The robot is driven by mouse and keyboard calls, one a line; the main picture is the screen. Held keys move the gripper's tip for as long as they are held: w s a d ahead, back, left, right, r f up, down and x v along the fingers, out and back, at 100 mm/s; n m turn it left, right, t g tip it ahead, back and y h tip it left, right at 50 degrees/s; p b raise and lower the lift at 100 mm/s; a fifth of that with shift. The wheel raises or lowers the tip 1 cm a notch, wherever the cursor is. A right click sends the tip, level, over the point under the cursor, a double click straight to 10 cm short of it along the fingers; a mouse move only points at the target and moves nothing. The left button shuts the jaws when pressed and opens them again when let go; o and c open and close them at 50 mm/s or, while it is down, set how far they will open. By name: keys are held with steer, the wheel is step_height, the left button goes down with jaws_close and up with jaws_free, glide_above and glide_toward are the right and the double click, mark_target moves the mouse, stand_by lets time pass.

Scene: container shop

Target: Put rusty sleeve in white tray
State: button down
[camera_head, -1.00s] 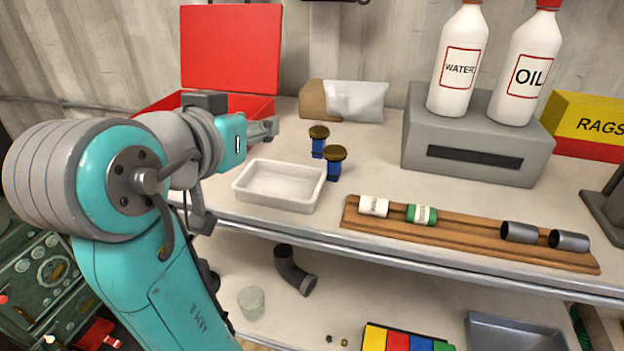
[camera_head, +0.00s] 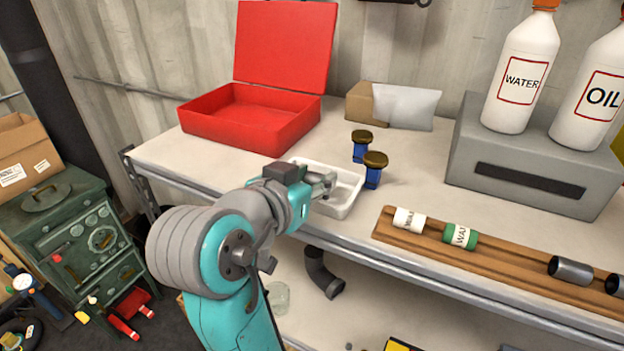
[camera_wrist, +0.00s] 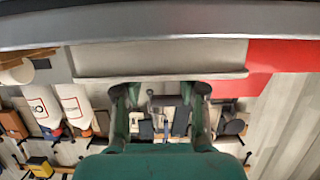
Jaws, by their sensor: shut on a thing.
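The white tray (camera_head: 352,200) stands near the front edge of the workbench, left of two blue pieces with brown tops. My gripper (camera_head: 328,184) is above the tray, covering part of its left side. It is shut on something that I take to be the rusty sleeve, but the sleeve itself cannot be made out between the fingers. In the wrist view, the two fingers (camera_wrist: 162,95) stand apart, with the pale tray (camera_wrist: 160,62) across the view beyond them. I see no sleeve inside the visible part of the tray.
An open red box (camera_head: 250,125) stands left behind the tray. Two blue pieces (camera_head: 361,150) (camera_head: 373,178) stand close to its right. A wooden rack (camera_head: 500,262) holds a white roll, a green roll and dark grey sleeves (camera_head: 570,271). Bottles stand on a grey block (camera_head: 520,170).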

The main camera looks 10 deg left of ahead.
steer(key=shift+f, duration=0.35)
steer(key=c, duration=0.7)
jaws_free()
steer(key=shift+o, duration=0.2)
steer(key=shift+r, duration=0.2)
steer(key=v, duration=1.2)
